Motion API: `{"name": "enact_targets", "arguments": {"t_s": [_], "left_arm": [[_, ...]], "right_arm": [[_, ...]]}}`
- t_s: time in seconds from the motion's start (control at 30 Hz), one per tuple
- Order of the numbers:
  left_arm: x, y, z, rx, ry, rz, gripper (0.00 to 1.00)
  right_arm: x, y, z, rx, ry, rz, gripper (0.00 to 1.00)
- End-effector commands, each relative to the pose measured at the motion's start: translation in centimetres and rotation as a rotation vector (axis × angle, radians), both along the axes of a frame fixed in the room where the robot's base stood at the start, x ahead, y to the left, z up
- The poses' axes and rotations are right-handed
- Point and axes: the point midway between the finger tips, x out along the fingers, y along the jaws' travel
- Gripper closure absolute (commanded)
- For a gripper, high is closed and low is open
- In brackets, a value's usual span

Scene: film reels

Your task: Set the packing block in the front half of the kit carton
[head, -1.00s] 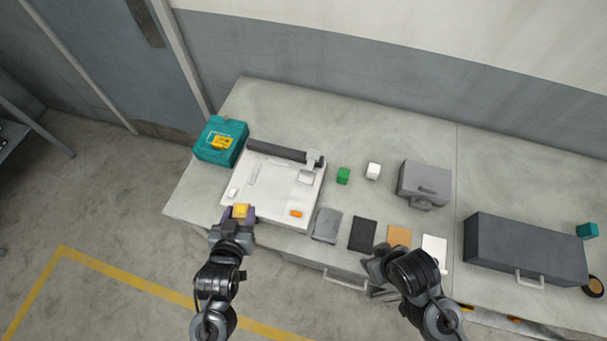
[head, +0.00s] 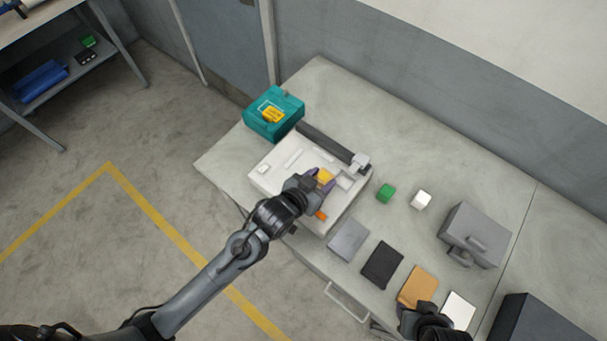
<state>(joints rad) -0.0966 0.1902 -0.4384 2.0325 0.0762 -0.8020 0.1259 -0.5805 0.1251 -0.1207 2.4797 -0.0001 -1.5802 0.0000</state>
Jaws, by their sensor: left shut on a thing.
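A yellow block (head: 324,176), which looks like the packing block, is between the purple-tipped fingers of my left gripper (head: 319,180). The gripper is shut on it, over the white, shallow box-like unit (head: 268,183) with a dark bar along its back. This may be the kit carton, but I cannot tell for certain. Whether the block touches the white surface is unclear. My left arm hides part of the unit's front edge. My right gripper (head: 430,326) is at the bottom edge near the flat pads, and its fingers cannot be made out.
An orange piece (head: 320,215) lies by the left gripper. Green (head: 386,193) and white (head: 421,199) blocks, a grey case (head: 474,236) and several flat pads (head: 382,264) lie to the right.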

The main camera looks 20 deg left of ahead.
Motion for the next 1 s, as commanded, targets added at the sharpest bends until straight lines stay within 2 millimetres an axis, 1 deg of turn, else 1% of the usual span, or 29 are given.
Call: {"name": "enact_targets", "arguments": {"t_s": [0.03,0.2,0.4,0.5,0.67,0.9,1.0], "left_arm": [[0.6,1.1,-0.5,0.003,-0.001,0.003,1.0],[2.3,3.8,-2.4,0.002,-0.003,0.002,1.0],[3.6,5.9,-3.9,-0.001,-0.004,0.001,1.0],[3.9,6.3,-4.2,-0.002,-0.004,0.0,1.0],[4.0,6.4,-4.7,-0.003,-0.003,0.0,1.0],[3.9,6.4,-7.5,-0.001,-0.001,0.0,1.0],[3.9,6.4,-8.3,-0.001,-0.002,0.0,1.0]], "right_arm": [[0.0,0.0,0.1,0.0,0.0,-0.001,0.57],[0.0,0.1,0.3,0.003,-0.001,-0.002,0.57],[0.0,0.1,0.4,0.006,-0.001,-0.004,0.57],[0.0,0.2,0.4,0.007,-0.001,-0.005,0.57],[0.0,0.2,0.4,0.008,-0.001,-0.006,0.57],[0.0,0.2,0.1,0.007,-0.001,-0.006,0.57],[0.0,0.1,0.1,0.007,-0.001,-0.006,0.57]]}}
